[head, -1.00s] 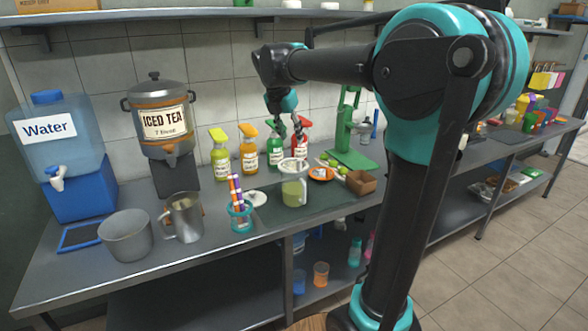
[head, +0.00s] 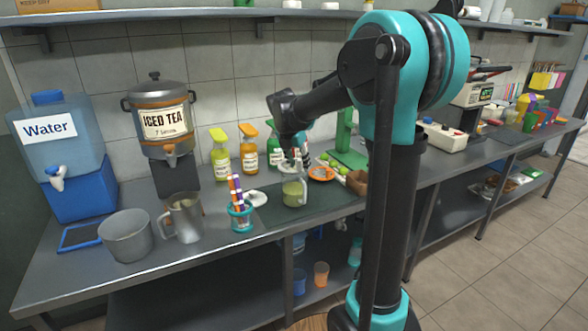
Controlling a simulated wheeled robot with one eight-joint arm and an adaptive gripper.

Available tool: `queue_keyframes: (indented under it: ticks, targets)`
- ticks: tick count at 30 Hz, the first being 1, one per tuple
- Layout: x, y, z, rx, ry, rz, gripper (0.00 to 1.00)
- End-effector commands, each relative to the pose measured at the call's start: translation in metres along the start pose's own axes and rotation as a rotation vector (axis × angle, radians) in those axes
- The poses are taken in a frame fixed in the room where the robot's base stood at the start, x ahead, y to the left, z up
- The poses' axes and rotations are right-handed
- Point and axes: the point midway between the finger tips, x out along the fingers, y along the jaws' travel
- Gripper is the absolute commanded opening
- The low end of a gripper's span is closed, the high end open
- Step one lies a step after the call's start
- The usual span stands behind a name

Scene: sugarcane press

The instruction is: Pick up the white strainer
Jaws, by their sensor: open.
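A white round piece (head: 287,166), which looks like the strainer, shows just above and behind the jug of pale green juice (head: 293,194). It is small and partly covered by my gripper (head: 297,160). My gripper is open and points down right at the white piece. I cannot tell whether the fingers touch it or whether it hangs clear of the jug. A flat white disc (head: 257,196) lies on the counter left of the jug.
A teal cup of markers (head: 240,217), a metal pitcher (head: 184,218) and a grey pot (head: 126,236) stand to the left. Spray bottles (head: 249,155) line the wall. An orange plate (head: 321,173), a brown box (head: 357,182) and the green press (head: 345,140) are at right.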

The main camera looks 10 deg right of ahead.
Motion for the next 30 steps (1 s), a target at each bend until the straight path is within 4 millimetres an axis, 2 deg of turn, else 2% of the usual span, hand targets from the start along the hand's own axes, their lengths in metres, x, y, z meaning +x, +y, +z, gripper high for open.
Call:
queue_keyframes:
  ticks: [8, 18, 30]
  targets:
    - [0.0032, -0.0001, 0.0000, 0.000, 0.000, 0.000, 0.41]
    - [0.0030, -0.0001, 0.0000, 0.000, 0.000, 0.000, 0.00]
    - [0.0010, -0.0001, 0.0008, 0.001, 0.000, 0.000, 0.00]
